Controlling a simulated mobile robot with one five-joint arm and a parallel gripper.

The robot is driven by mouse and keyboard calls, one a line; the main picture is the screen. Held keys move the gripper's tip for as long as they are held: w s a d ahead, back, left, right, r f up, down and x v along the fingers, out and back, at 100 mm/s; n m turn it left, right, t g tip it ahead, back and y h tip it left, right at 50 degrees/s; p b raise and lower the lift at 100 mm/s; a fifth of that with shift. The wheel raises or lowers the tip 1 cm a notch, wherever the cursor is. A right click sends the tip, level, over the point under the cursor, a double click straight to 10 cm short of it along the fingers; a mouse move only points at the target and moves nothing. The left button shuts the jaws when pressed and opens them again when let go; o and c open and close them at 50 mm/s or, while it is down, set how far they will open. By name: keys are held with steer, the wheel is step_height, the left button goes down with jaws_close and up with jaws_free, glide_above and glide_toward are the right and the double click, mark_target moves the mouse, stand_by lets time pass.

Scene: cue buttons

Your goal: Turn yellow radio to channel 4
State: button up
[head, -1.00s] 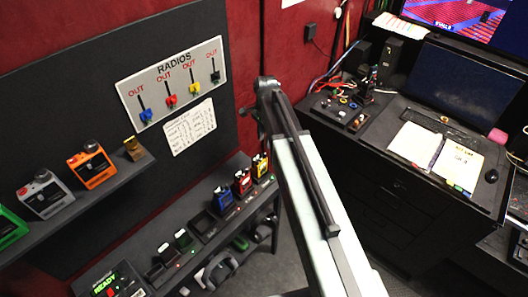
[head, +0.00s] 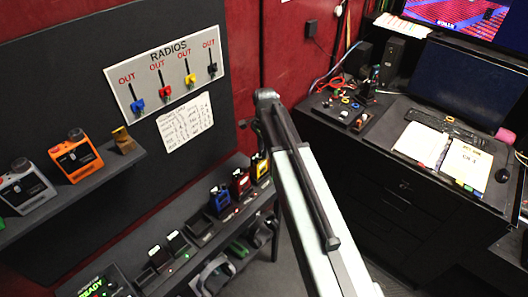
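The yellow radio (head: 260,167) stands upright on the charger bench at its right end, next to the red radio (head: 241,183) and the blue radio (head: 220,199). Its channel knob is too small to read. My arm runs up the middle of the head view, with its far end just right of the yellow radio. My gripper's fingers cannot be made out at this end, so I cannot tell whether they are open or shut. I cannot tell whether the arm touches the radio.
The charger bench (head: 160,232) holds empty-looking slots and a green READY display (head: 98,288). Above it hang a RADIOS board (head: 170,72) with coloured sliders and a paper note (head: 185,121). A shelf at left holds an orange device (head: 75,156). A black desk (head: 390,180) stands at right.

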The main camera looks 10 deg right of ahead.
jaws_close()
steer(key=n, duration=0.3)
steer(key=shift+n, duration=0.3)
steer(key=o, duration=0.5)
jaws_free()
step_height(320, 180, up, 8)
steer(key=p, duration=0.8)
steer(key=shift+d, duration=0.15)
steer(key=shift+f, duration=0.1)
